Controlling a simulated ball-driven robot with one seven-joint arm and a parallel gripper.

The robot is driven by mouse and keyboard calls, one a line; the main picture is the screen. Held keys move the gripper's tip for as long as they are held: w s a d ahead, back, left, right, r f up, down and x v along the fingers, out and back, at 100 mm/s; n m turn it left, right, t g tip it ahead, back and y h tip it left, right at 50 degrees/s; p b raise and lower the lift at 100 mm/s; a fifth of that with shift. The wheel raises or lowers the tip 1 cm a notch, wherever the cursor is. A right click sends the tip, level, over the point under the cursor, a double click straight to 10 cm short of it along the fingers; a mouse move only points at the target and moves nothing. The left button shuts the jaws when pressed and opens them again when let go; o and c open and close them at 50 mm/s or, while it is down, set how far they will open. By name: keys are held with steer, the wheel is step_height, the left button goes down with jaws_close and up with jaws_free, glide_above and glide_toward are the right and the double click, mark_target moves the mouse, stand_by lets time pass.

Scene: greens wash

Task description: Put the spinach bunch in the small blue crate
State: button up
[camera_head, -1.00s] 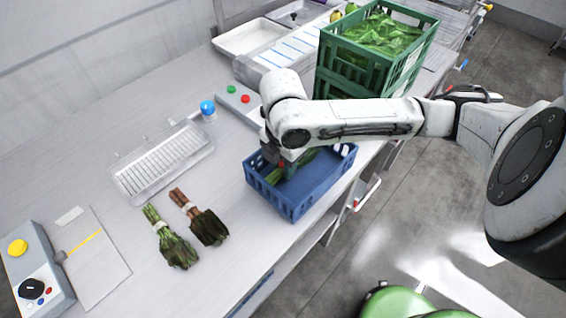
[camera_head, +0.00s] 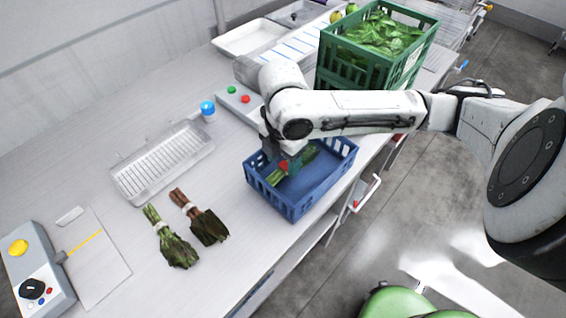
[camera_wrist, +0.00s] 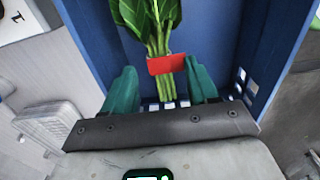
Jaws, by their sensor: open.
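The spinach bunch (camera_wrist: 150,25), green with a red band, lies in the small blue crate (camera_head: 318,198). Its stems point toward the crate's near-left wall in the head view, where the bunch (camera_head: 277,176) is partly hidden by my arm. My gripper (camera_wrist: 163,82) has teal fingers and is open. In the wrist view its fingers stand apart on either side of the banded stems, with gaps to both sides. In the head view my gripper (camera_head: 286,164) is over the left part of the crate. The crate's blue inside also shows in the wrist view (camera_wrist: 218,40).
Two tied leafy bunches, one green-stemmed (camera_head: 172,246) and one red-stemmed (camera_head: 205,222), lie on the counter left of the crate. A drain tray (camera_head: 162,165) lies behind them. A tall green crate (camera_head: 340,70) of leaves stands behind the blue crate.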

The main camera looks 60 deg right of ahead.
mark_target(283, 167)
step_height(283, 167, up, 10)
steer(key=shift+p, duration=0.35)
stand_by(0.4)
